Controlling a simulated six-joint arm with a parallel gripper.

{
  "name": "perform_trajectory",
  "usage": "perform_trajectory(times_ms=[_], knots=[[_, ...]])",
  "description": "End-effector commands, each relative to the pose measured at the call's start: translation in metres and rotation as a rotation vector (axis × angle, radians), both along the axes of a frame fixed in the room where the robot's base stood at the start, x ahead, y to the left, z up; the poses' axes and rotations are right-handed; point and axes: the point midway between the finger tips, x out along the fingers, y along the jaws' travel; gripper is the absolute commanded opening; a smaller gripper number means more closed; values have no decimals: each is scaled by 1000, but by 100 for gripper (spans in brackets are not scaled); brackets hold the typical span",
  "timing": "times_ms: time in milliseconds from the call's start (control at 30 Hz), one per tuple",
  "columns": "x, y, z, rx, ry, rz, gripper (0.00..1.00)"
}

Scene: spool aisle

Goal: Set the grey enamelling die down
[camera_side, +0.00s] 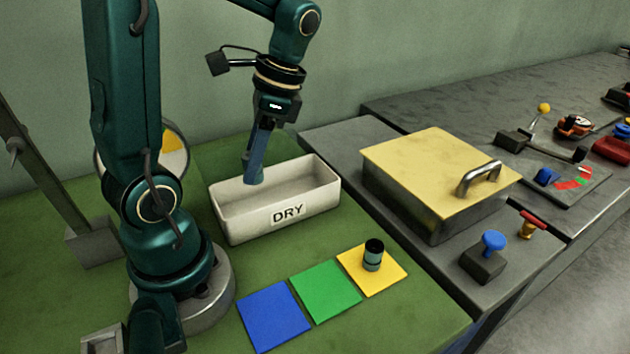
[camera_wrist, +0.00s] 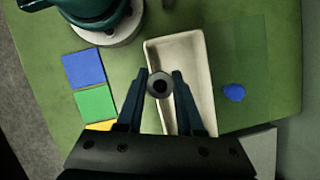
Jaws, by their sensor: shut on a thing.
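My gripper (camera_side: 254,168) points down into the white tray marked DRY (camera_side: 326,193) in the side view. In the wrist view my gripper (camera_wrist: 159,82) is shut on the grey enamelling die (camera_wrist: 160,76), a round grey ring with a dark hole. The wrist view shows the die over the left part of the white tray (camera_wrist: 192,52). In the side view the die is not clearly visible at the fingertips. I cannot tell whether it touches the tray floor.
Blue (camera_side: 273,315), green (camera_side: 325,289) and yellow (camera_side: 390,281) squares lie before the tray. A dark-topped cylinder (camera_side: 373,257) stands on the yellow one. A yellow-lidded metal box (camera_side: 430,165) stands to the right. A blue thing (camera_wrist: 234,92) lies beside the tray.

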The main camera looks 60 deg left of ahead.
Motion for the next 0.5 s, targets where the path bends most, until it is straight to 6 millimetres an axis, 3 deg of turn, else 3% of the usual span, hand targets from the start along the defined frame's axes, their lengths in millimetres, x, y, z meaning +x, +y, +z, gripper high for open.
perform_trajectory(times_ms=[100,200,333,500], knots=[[3,27,-2,7,7,23,0],[2,38,-4,11,14,58,0],[-2,42,-17,5,26,84,0],[-2,41,-48,3,28,86,0]])
